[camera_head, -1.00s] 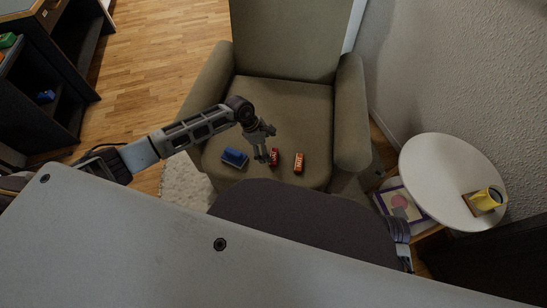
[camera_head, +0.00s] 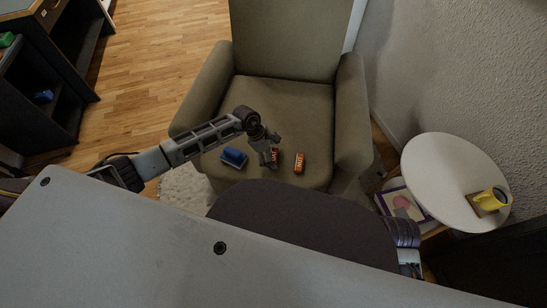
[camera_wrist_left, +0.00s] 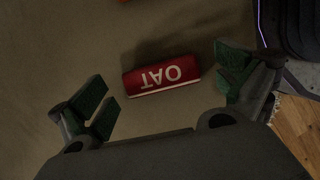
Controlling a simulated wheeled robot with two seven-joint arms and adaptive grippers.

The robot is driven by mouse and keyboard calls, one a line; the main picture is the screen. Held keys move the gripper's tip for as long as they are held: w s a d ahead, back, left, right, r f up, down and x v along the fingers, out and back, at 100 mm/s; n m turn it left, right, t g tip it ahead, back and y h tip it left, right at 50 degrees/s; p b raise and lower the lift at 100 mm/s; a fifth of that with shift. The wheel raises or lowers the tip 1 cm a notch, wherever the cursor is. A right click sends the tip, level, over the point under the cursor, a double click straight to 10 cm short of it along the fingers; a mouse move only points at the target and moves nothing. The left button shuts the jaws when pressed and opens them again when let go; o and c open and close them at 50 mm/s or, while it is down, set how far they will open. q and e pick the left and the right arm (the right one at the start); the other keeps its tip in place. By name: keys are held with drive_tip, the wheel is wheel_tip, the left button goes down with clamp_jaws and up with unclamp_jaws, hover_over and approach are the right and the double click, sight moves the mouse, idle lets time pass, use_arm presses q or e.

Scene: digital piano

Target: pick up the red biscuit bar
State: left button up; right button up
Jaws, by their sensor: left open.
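The red biscuit bar (camera_head: 275,157) lies on the armchair seat, partly hidden by my left gripper in the head view. In the left wrist view the red bar (camera_wrist_left: 161,76) shows white letters reading "OAT", upside down. My left gripper (camera_head: 268,161) is over the front of the seat beside the bar. In the left wrist view its two green-padded fingers (camera_wrist_left: 165,88) are wide apart, with the bar between and a little beyond them, nothing held. My right gripper is not clearly in view.
An orange bar (camera_head: 299,163) lies right of the red one, and a blue item (camera_head: 233,157) lies left on the armchair seat (camera_head: 290,105). The back of the seat is clear.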

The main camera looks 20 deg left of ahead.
use_arm(q)
drive_tip(key=shift+c, duration=0.3)
use_arm(e)
drive_tip(key=shift+f, duration=0.1)
use_arm(q)
drive_tip(key=c, duration=0.9)
drive_tip(key=shift+o, duration=0.2)
drive_tip(key=shift+r, duration=0.1)
drive_tip(key=shift+r, duration=0.5)
wheel_tip(320, 180, up, 8)
drive_tip(key=shift+f+p, duration=0.15)
drive_tip(key=shift+p, duration=1.05)
drive_tip(key=shift+r, duration=0.55)
use_arm(e)
drive_tip(key=shift+d+f+g, duration=0.15)
drive_tip(key=shift+f+g, duration=0.05)
drive_tip(key=shift+f, duration=0.7)
drive_tip(key=shift+d+f+g, duration=0.15)
drive_tip(key=shift+f+g, duration=0.05)
drive_tip(key=shift+f, duration=0.7)
